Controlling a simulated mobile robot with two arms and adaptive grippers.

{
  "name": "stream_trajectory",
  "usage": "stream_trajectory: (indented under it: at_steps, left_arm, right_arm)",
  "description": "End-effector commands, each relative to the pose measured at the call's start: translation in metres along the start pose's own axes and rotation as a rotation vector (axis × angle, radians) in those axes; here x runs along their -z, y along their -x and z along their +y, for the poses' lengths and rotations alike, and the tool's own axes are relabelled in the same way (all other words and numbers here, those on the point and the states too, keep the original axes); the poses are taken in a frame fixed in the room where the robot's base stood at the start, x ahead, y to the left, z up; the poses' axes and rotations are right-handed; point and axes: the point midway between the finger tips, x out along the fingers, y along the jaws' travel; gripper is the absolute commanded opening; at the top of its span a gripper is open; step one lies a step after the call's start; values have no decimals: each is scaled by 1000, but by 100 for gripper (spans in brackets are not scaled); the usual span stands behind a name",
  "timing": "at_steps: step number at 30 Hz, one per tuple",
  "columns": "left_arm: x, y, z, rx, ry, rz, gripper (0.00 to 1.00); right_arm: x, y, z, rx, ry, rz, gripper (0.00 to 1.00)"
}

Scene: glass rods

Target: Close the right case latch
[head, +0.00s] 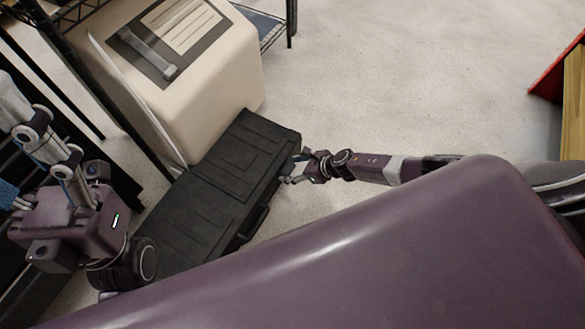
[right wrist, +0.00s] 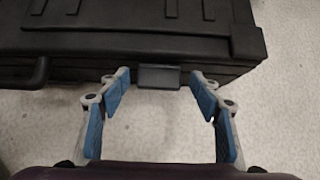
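The black case (head: 215,190) lies shut on the floor in the head view, with a handle (head: 252,224) on its near side. In the right wrist view the case (right wrist: 130,30) fills the top. The right case latch (right wrist: 159,77) is a small dark block on the case's front, right of the handle (right wrist: 25,75). My right gripper (head: 290,175) is beside the case's right end. In the right wrist view my right gripper (right wrist: 159,88) is open, its blue-padded fingers on either side of the latch, with nothing held. My left gripper does not show clearly.
A beige cabinet (head: 215,70) stands behind the case. A wire shelf (head: 265,25) is at the top, and a red-edged wooden unit (head: 570,90) at the right. The pale floor (head: 400,70) between them is clear.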

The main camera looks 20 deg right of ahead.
Motion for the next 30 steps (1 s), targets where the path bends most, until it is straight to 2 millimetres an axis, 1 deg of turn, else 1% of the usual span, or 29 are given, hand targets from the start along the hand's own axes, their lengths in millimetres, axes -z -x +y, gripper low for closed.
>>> stream_trajectory:
  at_steps: [8,13,20,30]
  left_arm:
    - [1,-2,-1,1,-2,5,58]
    - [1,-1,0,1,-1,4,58]
    - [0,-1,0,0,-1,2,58]
    - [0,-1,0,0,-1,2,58]
  right_arm:
    - [0,2,1,-2,2,0,58]
    - [-1,12,-2,0,8,0,58]
    - [-1,42,-2,0,6,-1,58]
    - [0,94,0,-2,2,1,58]
